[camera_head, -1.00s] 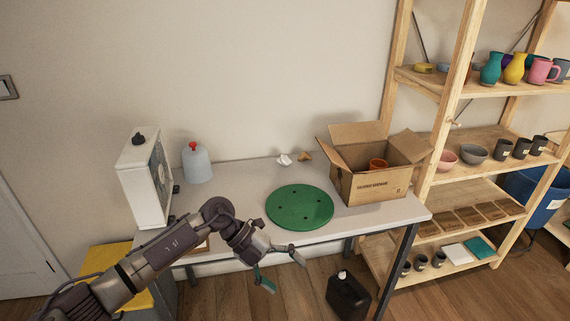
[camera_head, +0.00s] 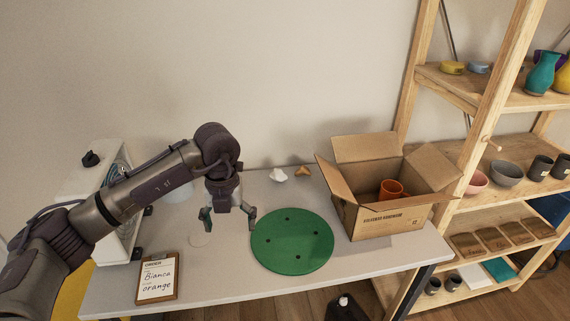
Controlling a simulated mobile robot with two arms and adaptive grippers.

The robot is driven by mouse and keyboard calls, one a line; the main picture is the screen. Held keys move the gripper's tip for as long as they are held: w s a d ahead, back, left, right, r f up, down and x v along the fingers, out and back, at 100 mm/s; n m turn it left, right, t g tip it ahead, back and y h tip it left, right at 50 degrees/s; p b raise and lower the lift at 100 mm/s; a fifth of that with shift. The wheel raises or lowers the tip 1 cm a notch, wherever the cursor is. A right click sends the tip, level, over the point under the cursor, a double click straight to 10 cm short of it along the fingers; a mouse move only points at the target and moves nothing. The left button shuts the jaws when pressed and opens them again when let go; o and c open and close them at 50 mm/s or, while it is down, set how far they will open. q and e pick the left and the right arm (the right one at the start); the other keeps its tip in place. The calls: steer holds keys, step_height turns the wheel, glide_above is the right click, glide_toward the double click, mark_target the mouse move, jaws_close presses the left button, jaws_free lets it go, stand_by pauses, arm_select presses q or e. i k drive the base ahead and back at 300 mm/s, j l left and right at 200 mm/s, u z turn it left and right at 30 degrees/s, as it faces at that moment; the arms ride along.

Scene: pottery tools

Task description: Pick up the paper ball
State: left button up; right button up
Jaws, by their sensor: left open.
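The paper ball appears to be the small white crumpled lump (camera_head: 278,175) at the back of the grey table, near the wall. A small tan lump (camera_head: 303,171) lies just to its right. My left gripper (camera_head: 229,222) points down over the table, fingers spread and empty. It is to the left and in front of the white lump, apart from it, beside the left edge of the green disc (camera_head: 292,256). My right gripper is out of view.
An open cardboard box (camera_head: 370,218) with an orange pot (camera_head: 391,189) stands on the table's right. A clipboard (camera_head: 158,277) lies front left. A white machine (camera_head: 122,236) and a pale container (camera_head: 178,190) are partly behind my arm. Wooden shelves (camera_head: 492,92) stand right.

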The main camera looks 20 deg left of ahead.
mark_target(278, 176)
steer(key=i, duration=1.2)
